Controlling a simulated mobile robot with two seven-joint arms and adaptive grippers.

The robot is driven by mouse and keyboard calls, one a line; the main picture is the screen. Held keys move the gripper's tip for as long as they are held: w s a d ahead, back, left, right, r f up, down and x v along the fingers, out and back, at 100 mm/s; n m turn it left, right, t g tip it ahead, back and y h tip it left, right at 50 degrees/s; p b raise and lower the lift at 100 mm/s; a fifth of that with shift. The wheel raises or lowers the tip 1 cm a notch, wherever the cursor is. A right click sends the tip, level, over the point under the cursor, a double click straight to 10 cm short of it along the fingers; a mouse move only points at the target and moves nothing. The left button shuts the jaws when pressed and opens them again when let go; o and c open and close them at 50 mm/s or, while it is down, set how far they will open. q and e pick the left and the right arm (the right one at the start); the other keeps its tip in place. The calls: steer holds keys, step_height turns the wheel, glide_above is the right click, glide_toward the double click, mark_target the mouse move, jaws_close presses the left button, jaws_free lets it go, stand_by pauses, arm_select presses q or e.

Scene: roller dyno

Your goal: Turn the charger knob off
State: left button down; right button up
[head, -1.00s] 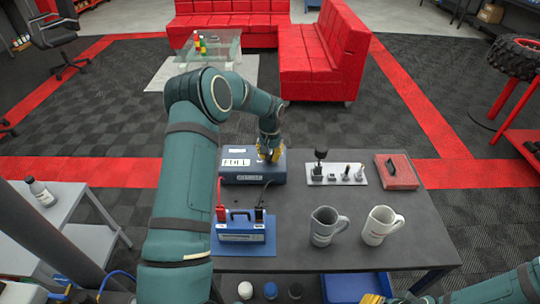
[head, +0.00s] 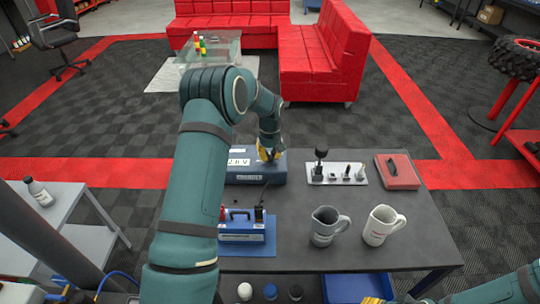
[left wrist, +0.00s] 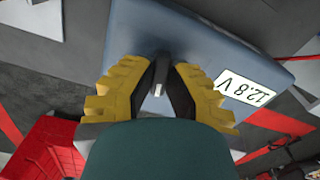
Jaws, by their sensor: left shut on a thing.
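The charger (head: 248,178) is a blue-grey box at the back left of the dark table. In the left wrist view its top face (left wrist: 215,45) fills the upper middle, with a white display (left wrist: 246,90) reading 12.8 V. My left gripper (head: 268,155) is over the charger. In the left wrist view its yellow-padded fingers (left wrist: 160,82) are shut on the dark knob (left wrist: 160,66), which has a pale mark. The fingers hide the knob's sides. Of my right gripper (head: 373,300), only a yellow piece shows at the bottom edge.
A blue battery-like unit (head: 240,237) with red and black clamps sits on a blue mat in front of the charger. A tool tray (head: 336,180), a red case (head: 397,171), a grey mug (head: 325,226) and a white mug (head: 380,225) stand to the right.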

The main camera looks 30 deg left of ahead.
arm_select(q)
steer(key=n, duration=0.3)
steer(key=shift+f+n, duration=0.1)
steer(key=shift+n, duration=0.3)
steer(key=n, duration=0.3)
steer(key=shift+n+p, duration=0.3)
steer(key=shift+p, duration=0.1)
steer(key=n+p, duration=0.1)
steer(key=n, duration=0.2)
steer(key=shift+n, duration=0.3)
steer(key=shift+n+p, duration=0.5)
steer(key=shift+n, duration=1.6)
steer(key=shift+s, duration=0.1)
steer(key=c, duration=1)
jaws_free()
steer(key=shift+o, duration=0.2)
